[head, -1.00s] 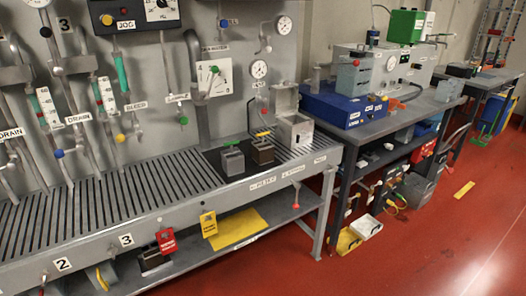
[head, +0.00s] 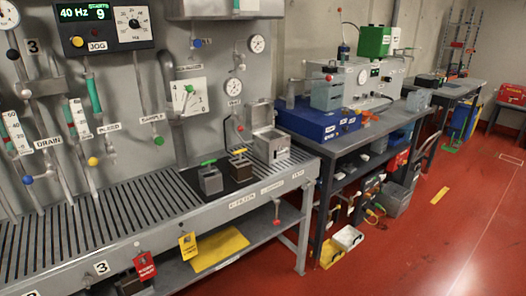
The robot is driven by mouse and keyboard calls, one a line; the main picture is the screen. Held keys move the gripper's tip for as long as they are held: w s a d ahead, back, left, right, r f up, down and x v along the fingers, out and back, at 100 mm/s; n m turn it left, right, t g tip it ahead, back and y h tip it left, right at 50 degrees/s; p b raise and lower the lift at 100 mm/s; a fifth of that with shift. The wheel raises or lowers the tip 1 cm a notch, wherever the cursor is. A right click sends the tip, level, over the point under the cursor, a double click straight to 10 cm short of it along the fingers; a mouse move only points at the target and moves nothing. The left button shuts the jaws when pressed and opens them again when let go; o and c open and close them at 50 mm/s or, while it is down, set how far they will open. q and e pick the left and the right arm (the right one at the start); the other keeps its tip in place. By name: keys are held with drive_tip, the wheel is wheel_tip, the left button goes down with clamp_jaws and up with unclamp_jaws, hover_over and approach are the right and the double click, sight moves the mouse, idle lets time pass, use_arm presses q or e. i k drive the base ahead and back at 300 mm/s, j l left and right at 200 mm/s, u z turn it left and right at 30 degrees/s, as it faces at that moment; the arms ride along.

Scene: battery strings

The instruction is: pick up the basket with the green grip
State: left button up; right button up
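The basket with the green grip (head: 210,182) is a small grey box with a bright green bar on top (head: 208,163). It stands upright on a black mat (head: 232,186) on the slatted bench at the left. Just behind it and to its right stands a similar brownish basket (head: 240,169) with a yellow grip. The two baskets are close together, and I cannot tell whether they touch. Neither of my grippers is in view.
An open grey metal box (head: 271,146) stands right of the baskets. The wall behind carries pipes, gauges and a dial plate (head: 187,98). The bench (head: 120,222) is bare left of the mat. Red floor (head: 400,250) is open at the right.

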sight(210, 179)
drive_tip(key=i+l+u, duration=0.25)
drive_tip(key=u, duration=0.2)
drive_tip(key=i+l+u, duration=0.15)
drive_tip(key=l+u, duration=0.3)
